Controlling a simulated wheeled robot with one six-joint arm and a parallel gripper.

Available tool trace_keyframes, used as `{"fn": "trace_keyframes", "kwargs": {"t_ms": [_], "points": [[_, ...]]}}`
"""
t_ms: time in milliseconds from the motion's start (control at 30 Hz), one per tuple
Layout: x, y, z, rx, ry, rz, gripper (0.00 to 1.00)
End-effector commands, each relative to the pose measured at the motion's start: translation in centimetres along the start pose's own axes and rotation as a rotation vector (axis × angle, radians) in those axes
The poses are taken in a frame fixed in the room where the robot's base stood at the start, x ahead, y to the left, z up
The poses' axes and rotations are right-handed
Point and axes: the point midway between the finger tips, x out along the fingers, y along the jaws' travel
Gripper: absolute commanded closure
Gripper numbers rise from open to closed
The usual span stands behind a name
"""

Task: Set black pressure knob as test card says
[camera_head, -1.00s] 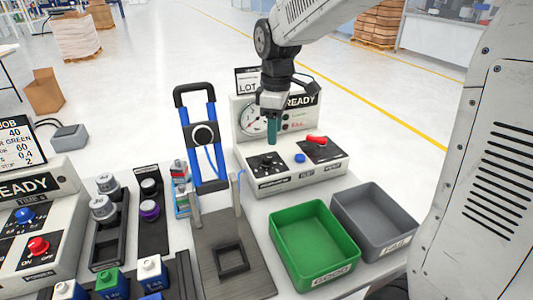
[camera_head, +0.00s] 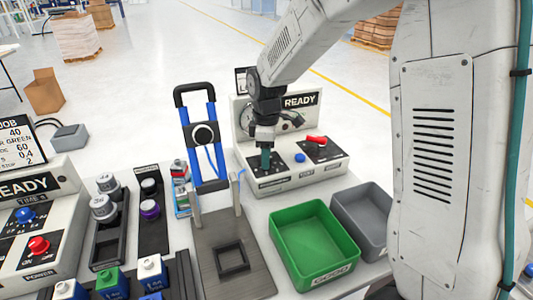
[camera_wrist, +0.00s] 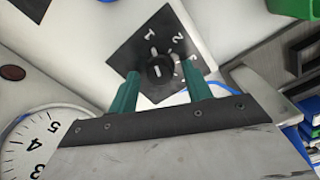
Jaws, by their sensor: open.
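The black pressure knob (camera_wrist: 157,68) sits on a black square plate with white numerals, 1 and 2 readable, in the wrist view. Its exact pointer setting is hard to tell. My gripper (camera_wrist: 161,74) is open, with one green finger on each side of the knob in that view; I cannot tell whether they touch it. In the head view my gripper (camera_head: 266,160) is low over the left plate of the white test station (camera_head: 292,180) and hides the knob. A card behind the station (camera_head: 240,78) is mostly hidden by my arm.
The gauge (camera_wrist: 32,145) shows in the wrist view. A green bin (camera_head: 312,245) and a grey bin (camera_head: 360,218) stand in front.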

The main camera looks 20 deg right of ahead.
Motion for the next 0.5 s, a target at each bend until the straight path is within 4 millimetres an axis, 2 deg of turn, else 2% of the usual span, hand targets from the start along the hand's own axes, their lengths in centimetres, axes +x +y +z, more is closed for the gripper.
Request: {"fn": "trace_keyframes", "kwargs": {"t_ms": [167, 300, 333, 500], "points": [[-0.01, 0.0, 0.0, 0.0, 0.0, 0.0, 0.51], [-0.02, 0.0, 0.0, 0.0, 0.0, 0.0, 0.9], [-0.03, 0.0, 0.0, 0.0, 0.0, 0.0, 0.96], [-0.04, 0.0, 0.0, 0.003, 0.0, 0.0, 0.95]]}}
